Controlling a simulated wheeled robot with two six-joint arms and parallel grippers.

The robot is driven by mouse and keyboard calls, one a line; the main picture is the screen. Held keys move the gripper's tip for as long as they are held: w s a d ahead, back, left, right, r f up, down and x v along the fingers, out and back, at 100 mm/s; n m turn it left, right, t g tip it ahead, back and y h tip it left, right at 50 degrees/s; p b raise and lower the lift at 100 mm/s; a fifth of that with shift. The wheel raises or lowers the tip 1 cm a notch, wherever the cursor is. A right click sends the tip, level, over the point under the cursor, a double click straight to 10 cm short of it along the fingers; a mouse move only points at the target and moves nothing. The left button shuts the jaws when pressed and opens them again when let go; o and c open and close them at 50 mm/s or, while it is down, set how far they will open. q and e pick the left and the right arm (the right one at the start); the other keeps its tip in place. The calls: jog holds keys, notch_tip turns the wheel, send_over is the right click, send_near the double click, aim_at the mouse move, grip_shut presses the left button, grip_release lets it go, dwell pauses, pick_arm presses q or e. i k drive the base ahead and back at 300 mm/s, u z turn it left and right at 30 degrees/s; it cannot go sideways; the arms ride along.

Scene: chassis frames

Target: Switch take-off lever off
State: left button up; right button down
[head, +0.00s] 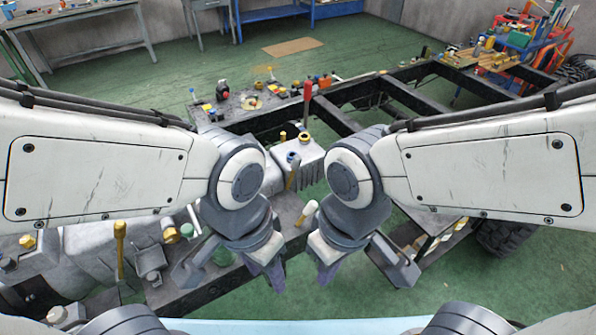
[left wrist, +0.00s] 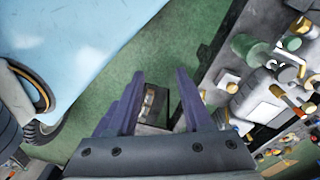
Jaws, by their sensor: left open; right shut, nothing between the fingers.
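Several levers stand on the chassis, and I cannot tell which one is the take-off lever. A red-handled lever (head: 307,97) stands upright by the frame. A lever with a cream-coloured grip (head: 307,212) leans between my two wrists. A grey lever (head: 292,174) stands just behind it, and a yellow lever (head: 120,248) stands at the left. My left gripper (head: 270,273) points down in front of the chassis, open and empty; its fingers also show in the left wrist view (left wrist: 157,82). My right gripper (head: 327,272) is shut and empty, right of the left one. Neither visibly touches a lever.
The dark chassis frame (head: 345,95) runs to the back right, with wheels (head: 500,238) beside it. Caps and fittings crowd the machinery at left. Green floor (head: 420,300) is clear in front. A workbench (head: 75,20) stands at the back left.

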aim_at(297, 159)
jog(key=k, duration=0.5)
jog(key=z, duration=1.7)
jog(key=i, duration=1.05)
jog(key=u, duration=2.15)
